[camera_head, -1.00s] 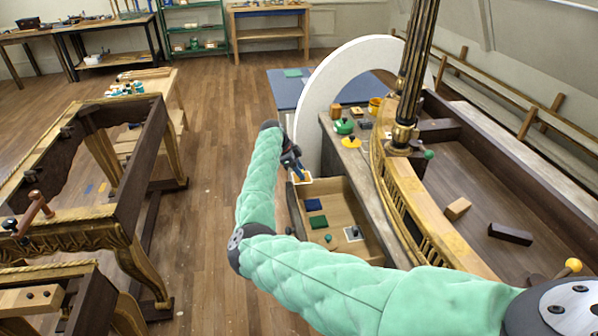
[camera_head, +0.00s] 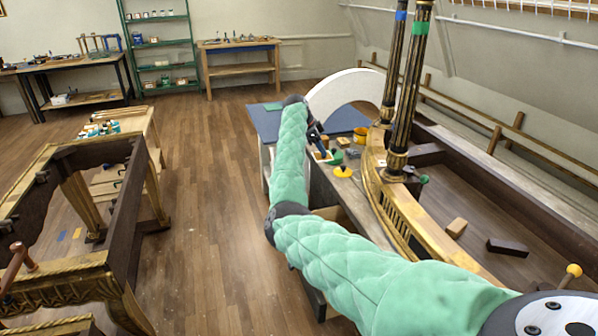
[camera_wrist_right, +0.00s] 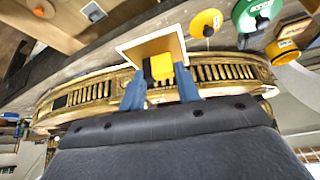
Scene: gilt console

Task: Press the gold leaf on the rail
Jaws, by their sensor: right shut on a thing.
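My right gripper (camera_wrist_right: 160,88) has its blue fingers shut on a yellow block (camera_wrist_right: 161,68) joined to a pale square plate with a gold edge (camera_wrist_right: 128,49), which seems to be the gold leaf. In the head view the right gripper (camera_head: 318,143) is small, with the plate (camera_head: 322,155) at its tip. The curved gilt rail (camera_head: 376,184) runs along the console, to the right of the gripper. In the right wrist view the rail (camera_wrist_right: 85,93) passes behind the fingers; I cannot tell whether the plate touches it. My left gripper is not in view.
A white arch (camera_head: 345,92) stands behind. A wood block (camera_head: 456,228) and a dark block (camera_head: 509,247) lie inside the console.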

